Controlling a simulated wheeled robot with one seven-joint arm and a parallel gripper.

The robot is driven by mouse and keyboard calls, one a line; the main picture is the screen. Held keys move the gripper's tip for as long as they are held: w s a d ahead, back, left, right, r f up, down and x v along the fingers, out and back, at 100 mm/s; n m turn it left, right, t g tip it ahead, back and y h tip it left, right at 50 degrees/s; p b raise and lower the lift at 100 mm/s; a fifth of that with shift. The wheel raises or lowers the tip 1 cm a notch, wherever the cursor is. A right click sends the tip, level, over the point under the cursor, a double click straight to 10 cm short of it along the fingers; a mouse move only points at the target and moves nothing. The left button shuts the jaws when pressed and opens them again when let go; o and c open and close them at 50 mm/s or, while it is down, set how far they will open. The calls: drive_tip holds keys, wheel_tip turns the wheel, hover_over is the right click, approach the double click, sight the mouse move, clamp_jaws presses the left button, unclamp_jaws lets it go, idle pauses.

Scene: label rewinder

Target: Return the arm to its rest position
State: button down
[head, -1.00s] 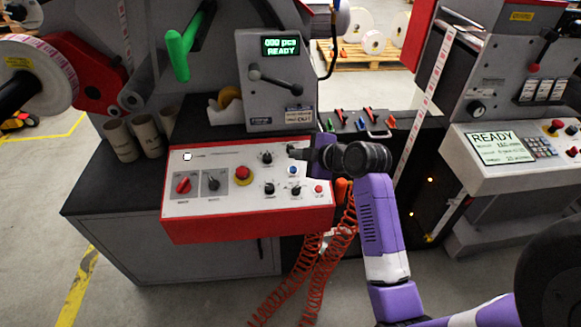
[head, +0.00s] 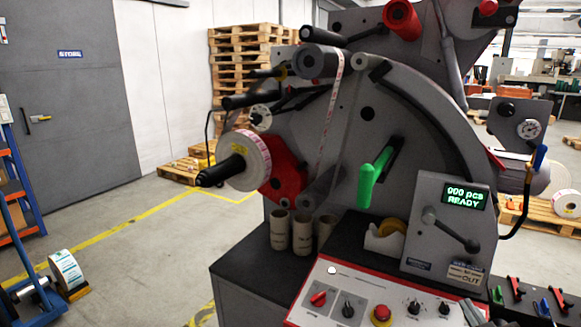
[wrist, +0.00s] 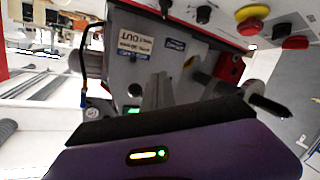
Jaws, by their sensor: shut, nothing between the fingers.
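My gripper (wrist: 157,92) shows in the wrist view as grey fingers beyond the dark edge of my purple wrist housing. The fingers are together with nothing between them. Beyond them is the grey counter box of the rewinder, with its OUT label (wrist: 134,46) upside down in this view. I cannot tell the exact distance between fingertips and machine. In the head view most of my arm is out of the picture, so its pose is hidden there. The rewinder (head: 345,140) fills the middle and right, with its display (head: 464,197) reading "000 pcs READY".
The control panel (head: 328,292) juts out at the bottom, with a red button (head: 381,314). A green-handled lever (head: 372,182) and a label roll (head: 247,160) stick out from the machine. Cardboard cores (head: 303,234) stand on the dark top. The floor at left is mostly open.

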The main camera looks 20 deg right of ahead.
drive_tip(key=s+a+f+y, duration=0.1)
drive_tip(key=s+a+y, duration=0.2)
drive_tip(key=s+a, duration=0.5)
drive_tip(key=s+a+f+y, duration=0.1)
drive_tip(key=s+a+y, duration=0.2)
drive_tip(key=s+a, duration=0.5)
drive_tip(key=s+a+f+n+t+y, duration=0.1)
drive_tip(key=s+a, duration=0.7)
drive_tip(key=a, duration=0.9)
drive_tip(key=shift+s+a+y, duration=0.2)
drive_tip(key=shift+s+y, duration=0.05)
drive_tip(key=shift+y, duration=0.65)
drive_tip(key=c, duration=2.2)
unclamp_jaws()
drive_tip(key=shift+f, duration=0.15)
